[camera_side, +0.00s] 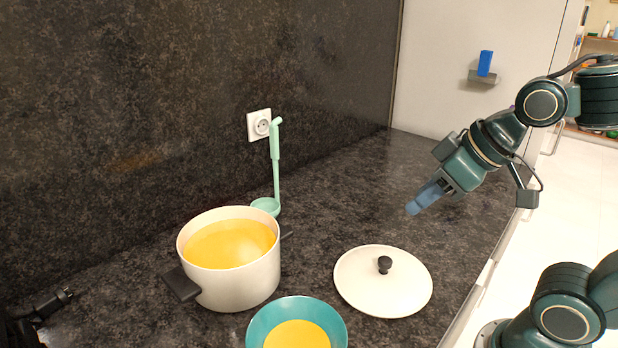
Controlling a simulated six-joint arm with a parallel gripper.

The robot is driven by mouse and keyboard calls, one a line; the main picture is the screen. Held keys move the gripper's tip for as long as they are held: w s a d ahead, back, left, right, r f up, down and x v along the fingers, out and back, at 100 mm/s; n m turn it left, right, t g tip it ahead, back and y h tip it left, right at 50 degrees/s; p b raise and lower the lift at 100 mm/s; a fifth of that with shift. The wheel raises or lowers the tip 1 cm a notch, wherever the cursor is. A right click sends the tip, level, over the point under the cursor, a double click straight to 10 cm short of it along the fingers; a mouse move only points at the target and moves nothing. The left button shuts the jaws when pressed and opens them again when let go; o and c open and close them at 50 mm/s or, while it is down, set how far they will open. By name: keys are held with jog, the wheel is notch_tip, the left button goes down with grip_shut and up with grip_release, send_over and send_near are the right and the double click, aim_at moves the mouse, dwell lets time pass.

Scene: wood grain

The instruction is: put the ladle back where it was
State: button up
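The mint-green ladle (276,174) is upright behind the pot, close to the dark back wall. Its hooked top is level with the wall socket, and its bowl is low, just beyond the pot's far rim. I cannot tell whether it hangs, leans or rests on the counter. My gripper (422,202) is in the air above the counter at right, well apart from the ladle. Its blue-grey fingers point down and left and overlap in this view, so their opening is unclear. No ladle is in it.
A white pot (245,287) of yellow soup stands left of centre, its dark handle pointing left. A teal bowl (258,327) with yellow soup is in front. A white lid (356,283) lies to the right. A white socket (254,125) is on the wall. The counter at back right is clear.

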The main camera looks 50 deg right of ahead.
jog(key=shift+m+g+h, duration=0.3)
jog(key=shift+m+g, duration=0.3)
jog(key=shift+m, duration=0.1)
jog(key=s, duration=0.2)
jog(key=s+d, duration=0.1)
jog(key=s, duration=0.2)
jog(key=shift+f, duration=0.1)
